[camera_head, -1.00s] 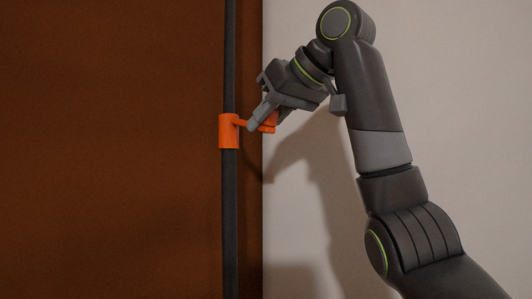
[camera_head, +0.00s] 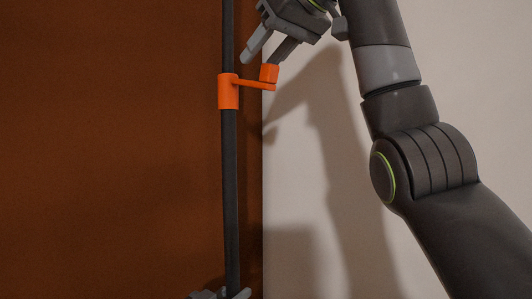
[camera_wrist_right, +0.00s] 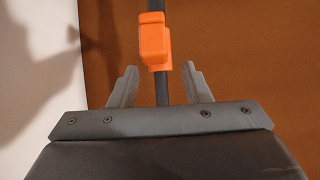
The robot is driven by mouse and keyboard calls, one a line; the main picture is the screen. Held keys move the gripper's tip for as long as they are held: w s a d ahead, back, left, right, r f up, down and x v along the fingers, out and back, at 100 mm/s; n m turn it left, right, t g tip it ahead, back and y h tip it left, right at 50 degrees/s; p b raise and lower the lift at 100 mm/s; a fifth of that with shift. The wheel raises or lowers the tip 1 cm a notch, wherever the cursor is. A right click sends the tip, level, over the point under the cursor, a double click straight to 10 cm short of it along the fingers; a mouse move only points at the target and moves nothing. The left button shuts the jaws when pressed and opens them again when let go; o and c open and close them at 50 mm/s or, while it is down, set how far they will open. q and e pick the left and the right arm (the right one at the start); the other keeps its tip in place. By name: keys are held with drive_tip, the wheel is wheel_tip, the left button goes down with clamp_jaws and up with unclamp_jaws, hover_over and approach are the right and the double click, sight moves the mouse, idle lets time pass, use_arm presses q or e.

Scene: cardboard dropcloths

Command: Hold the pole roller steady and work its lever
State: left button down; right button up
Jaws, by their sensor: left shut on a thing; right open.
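The pole roller's long dark pole (camera_head: 230,180) stands nearly upright. An orange collar (camera_head: 228,92) is around it, and an orange lever (camera_head: 254,85) reaches right from the collar to an upturned handle (camera_head: 269,73). My left gripper (camera_head: 222,294) is shut on the pole low down, mostly cut off by the bottom edge. My right gripper (camera_head: 260,57) is open and empty, just above the handle. In the right wrist view, the open fingers of the right gripper (camera_wrist_right: 160,72) are to either side of the pole and orange part (camera_wrist_right: 155,40), with nothing between them gripped.
A brown panel (camera_head: 110,150) fills the left behind the pole. A pale wall (camera_head: 300,190) is to the right, with my right arm's shadow on it. The space around the pole between my two grippers is clear.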

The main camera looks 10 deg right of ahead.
drive_tip(key=shift+r, duration=2.75)
drive_tip(key=shift+r, duration=0.1)
use_arm(q)
drive_tip(key=c, duration=1)
unclamp_jaws()
drive_tip(key=shift+c, duration=0.2)
